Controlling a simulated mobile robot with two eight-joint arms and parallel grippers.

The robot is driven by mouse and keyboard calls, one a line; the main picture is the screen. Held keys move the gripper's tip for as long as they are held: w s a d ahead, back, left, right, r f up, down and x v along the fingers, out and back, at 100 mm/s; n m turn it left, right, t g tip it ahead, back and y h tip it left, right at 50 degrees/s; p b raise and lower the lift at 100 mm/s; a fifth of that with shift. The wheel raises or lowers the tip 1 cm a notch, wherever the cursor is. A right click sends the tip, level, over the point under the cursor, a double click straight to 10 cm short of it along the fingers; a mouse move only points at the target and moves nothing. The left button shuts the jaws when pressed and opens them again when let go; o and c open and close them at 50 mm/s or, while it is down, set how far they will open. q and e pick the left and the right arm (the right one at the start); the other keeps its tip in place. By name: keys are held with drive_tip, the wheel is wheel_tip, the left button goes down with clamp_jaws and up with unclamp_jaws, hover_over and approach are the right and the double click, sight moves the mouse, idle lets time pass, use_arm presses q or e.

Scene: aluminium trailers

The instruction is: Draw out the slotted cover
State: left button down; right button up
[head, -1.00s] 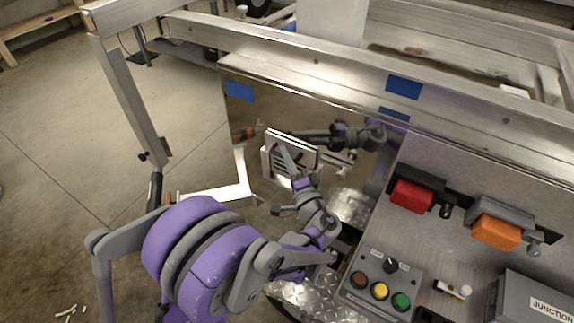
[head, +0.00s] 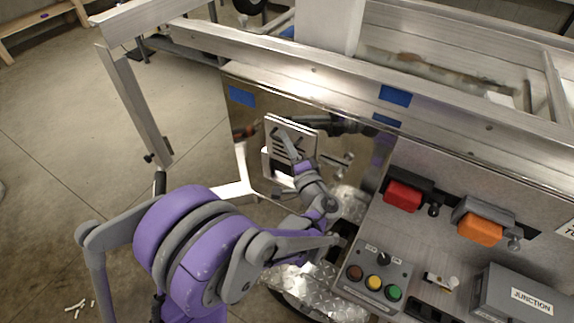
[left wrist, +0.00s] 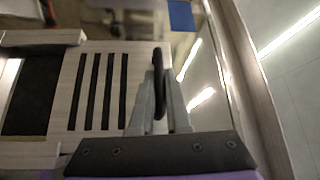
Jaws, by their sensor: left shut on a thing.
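The slotted cover (head: 296,122) is a pale plate with dark slots, standing at the shiny metal panel in the head view. It stands partly out of its holder (head: 266,163), with its upper edge well above it. In the left wrist view the cover (left wrist: 83,92) shows several parallel dark slots, and a dark opening (left wrist: 30,95) lies left of it within the holder. My left gripper (head: 284,138) is at the cover. In the left wrist view its fingers (left wrist: 159,75) are shut on a dark grip part at the cover's edge. My right gripper is not in view.
The shiny panel (head: 250,125) mirrors my arm. Aluminium rails (head: 330,85) run above it. A control box (head: 372,275) with coloured buttons, a red switch (head: 403,196), an orange switch (head: 481,230) and a grey junction box (head: 515,293) are right.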

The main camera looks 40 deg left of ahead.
use_arm(q)
drive_tip(key=shift+r+p, duration=1.85)
drive_tip(key=shift+r, duration=0.75)
